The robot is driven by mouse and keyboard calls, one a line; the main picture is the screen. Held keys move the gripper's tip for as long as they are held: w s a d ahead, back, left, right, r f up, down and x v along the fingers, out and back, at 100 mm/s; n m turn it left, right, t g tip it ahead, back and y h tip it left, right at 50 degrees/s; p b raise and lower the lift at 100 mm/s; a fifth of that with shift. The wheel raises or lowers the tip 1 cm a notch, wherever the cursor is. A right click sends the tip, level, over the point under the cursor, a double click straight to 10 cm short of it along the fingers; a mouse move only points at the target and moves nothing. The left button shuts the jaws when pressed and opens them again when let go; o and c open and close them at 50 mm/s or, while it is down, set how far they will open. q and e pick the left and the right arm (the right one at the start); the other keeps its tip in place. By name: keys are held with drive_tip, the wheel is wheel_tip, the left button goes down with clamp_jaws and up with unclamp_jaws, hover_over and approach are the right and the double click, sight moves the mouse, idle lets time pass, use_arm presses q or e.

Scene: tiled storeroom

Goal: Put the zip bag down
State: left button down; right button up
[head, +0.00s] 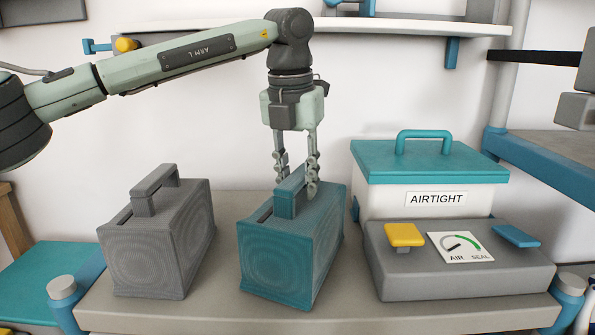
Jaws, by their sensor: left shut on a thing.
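A teal boxy bag (278,262) with a handle on top stands upright at the middle of the grey bench (210,318). It looks like the zip bag, though I cannot make out a zip clearly. My left gripper (297,180) points straight down from above and is shut on the bag's handle. The bag's base appears to be at the bench top; I cannot tell whether it bears fully on it. A similar grey bag (150,255) stands upright to the left, apart from the teal one. My right gripper is not in view.
Right of the teal bag is a grey sealing unit (455,280) with a yellow pad (404,236), a dial and a blue lever (515,237). Behind it stands a white AIRTIGHT box (380,200) with a teal lid. A shelf (420,27) runs along the wall above.

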use_arm(q)
drive_tip(key=c, duration=1.2)
unclamp_jaws()
drive_tip(key=r, duration=0.4)
drive_tip(key=s+r, duration=0.1)
drive_tip(key=r, duration=0.7)
drive_tip(key=shift+s+a, duration=0.35)
drive_tip(key=shift+s, duration=0.05)
